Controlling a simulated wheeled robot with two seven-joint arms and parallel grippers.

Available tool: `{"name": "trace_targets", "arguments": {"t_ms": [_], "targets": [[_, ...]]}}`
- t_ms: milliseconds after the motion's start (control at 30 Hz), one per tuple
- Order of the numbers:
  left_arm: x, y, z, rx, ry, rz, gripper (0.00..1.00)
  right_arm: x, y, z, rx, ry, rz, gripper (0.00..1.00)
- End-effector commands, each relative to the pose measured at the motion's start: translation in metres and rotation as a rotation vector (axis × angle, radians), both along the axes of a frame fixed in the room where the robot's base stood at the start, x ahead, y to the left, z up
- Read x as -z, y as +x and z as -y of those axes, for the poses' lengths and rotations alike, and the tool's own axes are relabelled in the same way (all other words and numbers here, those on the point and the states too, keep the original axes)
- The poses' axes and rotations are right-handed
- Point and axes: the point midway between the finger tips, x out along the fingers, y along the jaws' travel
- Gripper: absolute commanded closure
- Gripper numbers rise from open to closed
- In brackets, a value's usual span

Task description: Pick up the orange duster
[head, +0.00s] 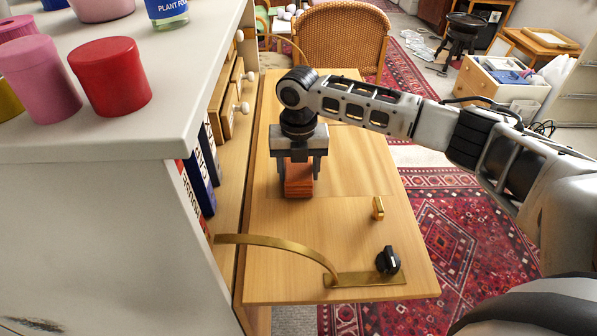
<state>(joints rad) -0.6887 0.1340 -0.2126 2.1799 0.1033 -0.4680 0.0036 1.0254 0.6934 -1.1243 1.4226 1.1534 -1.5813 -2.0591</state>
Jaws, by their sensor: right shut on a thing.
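The orange duster (299,187), a small reddish-orange block, is at the middle of the lowered wooden flap (330,235). My right gripper (299,176) points down over it from above, with its fingers on either side of the block. It is shut on the duster, and the fingers and palm hide the block's upper part. I cannot tell whether the duster's underside touches the flap. My left gripper is not in view.
A brass stay (290,245) arches over the flap's near left part. A black knob (387,261) and a small brass catch (378,208) are on the flap's right side. The cabinet top at left holds a red pot (110,77) and pink pots. A wicker chair (340,40) stands beyond.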

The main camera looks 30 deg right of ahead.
Motion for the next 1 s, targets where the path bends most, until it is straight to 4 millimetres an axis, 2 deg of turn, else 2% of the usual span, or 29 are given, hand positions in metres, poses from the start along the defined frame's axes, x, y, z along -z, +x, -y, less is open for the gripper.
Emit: {"name": "trace_targets", "arguments": {"t_ms": [233, 400, 667, 800, 1000], "targets": [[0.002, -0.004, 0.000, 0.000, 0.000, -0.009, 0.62, -0.012, 0.001, 0.000, 0.000, 0.001, 0.003, 0.69], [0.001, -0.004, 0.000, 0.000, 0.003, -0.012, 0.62, -0.038, -0.001, -0.003, -0.003, 0.003, 0.004, 0.69], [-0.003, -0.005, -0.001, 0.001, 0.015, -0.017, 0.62, -0.098, -0.042, -0.034, -0.006, 0.001, 0.006, 0.69], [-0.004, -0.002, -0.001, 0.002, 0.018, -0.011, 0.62, -0.110, -0.071, -0.057, -0.007, 0.001, 0.003, 0.69], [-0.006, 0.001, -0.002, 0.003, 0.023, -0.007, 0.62, -0.125, -0.098, -0.078, -0.003, 0.001, 0.002, 0.69]]}}
